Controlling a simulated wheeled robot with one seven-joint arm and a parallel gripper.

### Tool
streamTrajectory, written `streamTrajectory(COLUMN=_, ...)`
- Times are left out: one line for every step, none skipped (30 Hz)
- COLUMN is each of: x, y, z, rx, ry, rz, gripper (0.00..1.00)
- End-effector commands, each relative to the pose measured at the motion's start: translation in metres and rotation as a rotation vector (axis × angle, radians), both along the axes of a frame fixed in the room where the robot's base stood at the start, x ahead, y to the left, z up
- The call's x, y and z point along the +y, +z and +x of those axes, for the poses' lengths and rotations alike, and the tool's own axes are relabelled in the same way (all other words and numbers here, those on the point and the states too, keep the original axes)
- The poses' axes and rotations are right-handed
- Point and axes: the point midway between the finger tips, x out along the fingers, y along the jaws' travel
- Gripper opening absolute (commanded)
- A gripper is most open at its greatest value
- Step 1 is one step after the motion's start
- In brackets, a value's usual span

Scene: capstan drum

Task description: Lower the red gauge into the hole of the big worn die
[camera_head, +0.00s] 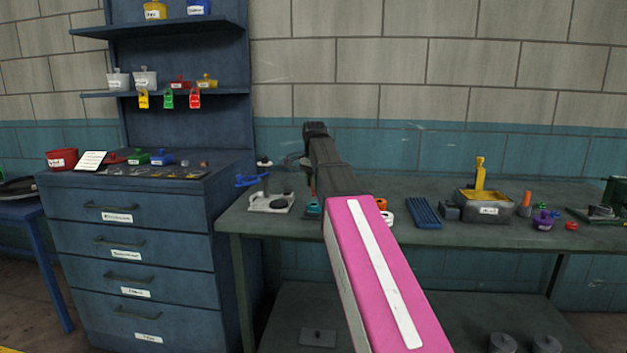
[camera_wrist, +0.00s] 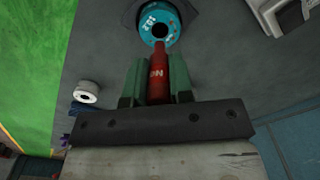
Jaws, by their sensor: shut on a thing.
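The teal die also shows on the bench in the head view (camera_head: 314,208), where my arm largely hides the gripper.
A white ring (camera_wrist: 86,92) lies left of the gripper in the wrist view. On the bench (camera_head: 290,232), a white-based stand (camera_head: 270,203) is left of the teal die. An orange ring (camera_head: 381,203), a blue ribbed tray (camera_head: 424,212) and a grey bin (camera_head: 486,208) are right.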

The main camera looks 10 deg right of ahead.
Motion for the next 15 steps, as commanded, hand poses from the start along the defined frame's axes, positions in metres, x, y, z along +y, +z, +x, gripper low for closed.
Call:
streamTrajectory(x=0.000, y=-0.004, z=0.000, rx=0.001, ry=0.000, rz=-0.001, gripper=0.00)
streamTrajectory(x=0.000, y=-0.006, z=0.000, rx=0.001, ry=0.000, rz=-0.001, gripper=0.00)
streamTrajectory(x=0.000, y=-0.008, z=0.000, rx=0.001, ry=0.000, rz=0.000, gripper=0.00)
streamTrajectory(x=0.000, y=-0.010, z=0.000, rx=0.001, ry=0.000, rz=0.000, gripper=0.00)
streamTrajectory(x=0.000, y=-0.012, z=-0.001, rx=0.001, ry=0.000, rz=0.000, gripper=0.00)
streamTrajectory(x=0.000, y=-0.014, z=-0.001, rx=0.001, ry=0.000, rz=0.000, gripper=0.00)
streamTrajectory(x=0.000, y=-0.016, z=-0.001, rx=0.001, ry=0.000, rz=0.000, gripper=0.00)
streamTrajectory(x=0.000, y=-0.017, z=-0.001, rx=0.001, ry=0.000, rz=0.000, gripper=0.00)
streamTrajectory(x=0.000, y=-0.020, z=-0.001, rx=0.001, ry=0.000, rz=0.000, gripper=0.00)
streamTrajectory(x=0.000, y=-0.021, z=-0.001, rx=0.001, ry=0.000, rz=-0.001, gripper=0.00)
streamTrajectory(x=0.000, y=-0.023, z=-0.001, rx=0.001, ry=0.000, rz=-0.001, gripper=0.00)
streamTrajectory(x=0.000, y=-0.026, z=0.000, rx=0.000, ry=0.000, rz=0.000, gripper=0.00)
streamTrajectory(x=0.000, y=-0.027, z=0.000, rx=0.000, ry=0.000, rz=0.000, gripper=0.00)
streamTrajectory(x=0.000, y=-0.029, z=0.000, rx=0.001, ry=0.000, rz=-0.001, gripper=0.00)
streamTrajectory(x=0.000, y=-0.031, z=0.000, rx=0.001, ry=0.000, rz=-0.001, gripper=0.00)
